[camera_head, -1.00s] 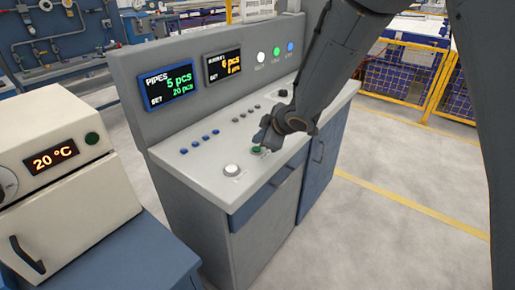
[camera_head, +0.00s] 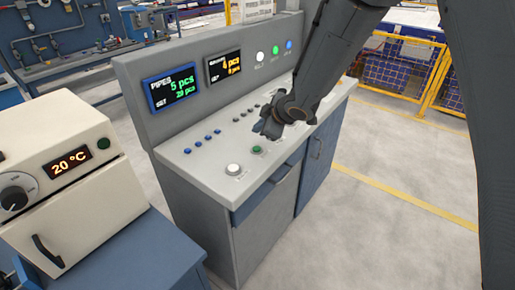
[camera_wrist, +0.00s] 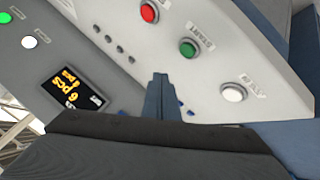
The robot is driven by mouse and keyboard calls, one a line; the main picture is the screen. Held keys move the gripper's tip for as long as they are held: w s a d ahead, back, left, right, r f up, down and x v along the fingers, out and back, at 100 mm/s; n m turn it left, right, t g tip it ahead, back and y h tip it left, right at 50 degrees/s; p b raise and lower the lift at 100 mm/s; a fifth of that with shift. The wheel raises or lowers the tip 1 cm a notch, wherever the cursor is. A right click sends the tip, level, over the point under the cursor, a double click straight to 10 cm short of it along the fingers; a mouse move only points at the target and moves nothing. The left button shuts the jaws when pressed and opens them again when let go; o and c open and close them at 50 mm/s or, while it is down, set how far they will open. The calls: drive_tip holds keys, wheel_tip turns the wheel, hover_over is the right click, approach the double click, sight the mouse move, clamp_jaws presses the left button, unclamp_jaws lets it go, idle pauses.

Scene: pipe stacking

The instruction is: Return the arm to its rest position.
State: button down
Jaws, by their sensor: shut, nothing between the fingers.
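My gripper (camera_head: 268,127) is above the sloped top of the grey control console (camera_head: 207,172), apart from its buttons as far as I can tell. In the wrist view my gripper (camera_wrist: 158,80) shows two blue fingers pressed together, with nothing between them. The green button (camera_head: 257,150) is just below and in front of it in the head view. The wrist view shows the green button (camera_wrist: 188,49), a red button (camera_wrist: 149,12) and a white button (camera_wrist: 233,93). My arm comes down from the top right.
The console's upright panel carries a pipes display (camera_head: 171,86), a second display (camera_head: 223,66) and three lamps. An oven-like box (camera_head: 75,215) reading 20 °C stands at the lower left. A yellow fence (camera_head: 405,62) stands behind. The floor at the right is clear.

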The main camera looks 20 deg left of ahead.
idle(0.3)
drive_tip(key=s+d+m+h+b, duration=0.1)
drive_tip(key=s+d+m+h, duration=0.15)
drive_tip(key=d, duration=0.55)
drive_tip(key=s+d+m+h, duration=0.1)
drive_tip(key=d+m, duration=0.3)
drive_tip(key=d, duration=0.5)
drive_tip(key=s+d+m+h+b, duration=0.1)
drive_tip(key=d+m+h, duration=0.15)
drive_tip(key=d, duration=0.55)
drive_tip(key=s+d+m+g, duration=0.2)
drive_tip(key=s+d+m, duration=0.3)
drive_tip(key=s, duration=0.5)
drive_tip(key=s+d+f+m+g+h+b, duration=0.1)
drive_tip(key=s+d+m+g, duration=0.1)
drive_tip(key=s+d+m, duration=0.2)
drive_tip(key=s+d, duration=0.3)
drive_tip(key=s, duration=0.2)
drive_tip(key=shift+s+f+m+g, duration=0.15)
drive_tip(key=shift+s+m+g, duration=0.15)
drive_tip(key=shift+s+m, duration=0.1)
drive_tip(key=shift+w+d, duration=0.1)
